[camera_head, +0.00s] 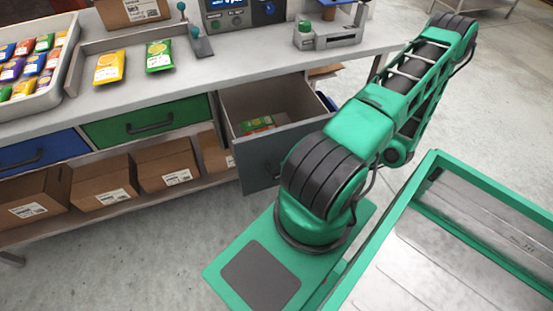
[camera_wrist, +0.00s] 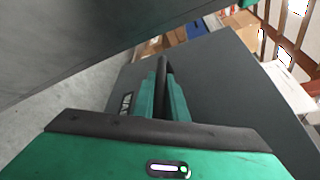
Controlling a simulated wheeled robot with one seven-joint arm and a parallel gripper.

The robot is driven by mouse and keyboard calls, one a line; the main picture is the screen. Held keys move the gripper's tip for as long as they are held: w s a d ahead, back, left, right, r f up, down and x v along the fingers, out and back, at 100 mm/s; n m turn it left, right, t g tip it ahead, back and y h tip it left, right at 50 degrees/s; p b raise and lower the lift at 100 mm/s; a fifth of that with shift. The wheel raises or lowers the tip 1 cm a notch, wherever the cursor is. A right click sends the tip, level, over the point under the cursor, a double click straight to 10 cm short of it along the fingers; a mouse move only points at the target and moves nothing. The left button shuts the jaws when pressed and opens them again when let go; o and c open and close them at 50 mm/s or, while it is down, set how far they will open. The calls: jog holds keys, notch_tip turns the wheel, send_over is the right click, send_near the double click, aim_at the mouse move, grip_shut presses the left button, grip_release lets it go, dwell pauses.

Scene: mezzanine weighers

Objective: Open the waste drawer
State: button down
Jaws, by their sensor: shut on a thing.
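The waste drawer, a grey drawer (camera_head: 262,163), is pulled well out from under the bench, and its inside shows. A few green and red packets (camera_head: 257,124) lie in it. Its grey front also fills much of the wrist view (camera_wrist: 222,80). In that view my gripper (camera_wrist: 165,88) is shut on the drawer's dark bar handle (camera_wrist: 163,68), which runs between the two green fingers. In the head view my arm hides the gripper and the handle.
A closed green drawer (camera_head: 147,121) and a closed blue drawer (camera_head: 42,151) are to the left. Cardboard boxes (camera_head: 103,182) stand on the low shelf. Seed-like packets, a white tray (camera_head: 62,57) and devices are on the bench (camera_head: 217,67). Floor in front is clear.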

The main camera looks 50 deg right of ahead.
jog(key=shift+s+a, duration=0.2)
jog(key=shift+s, duration=0.2)
jog(key=c, duration=1.8)
grip_release()
jog(key=shift+o, duration=0.2)
jog(key=v, duration=1)
jog(key=shift+s+d, duration=0.25)
jog(key=shift+d, duration=0.05)
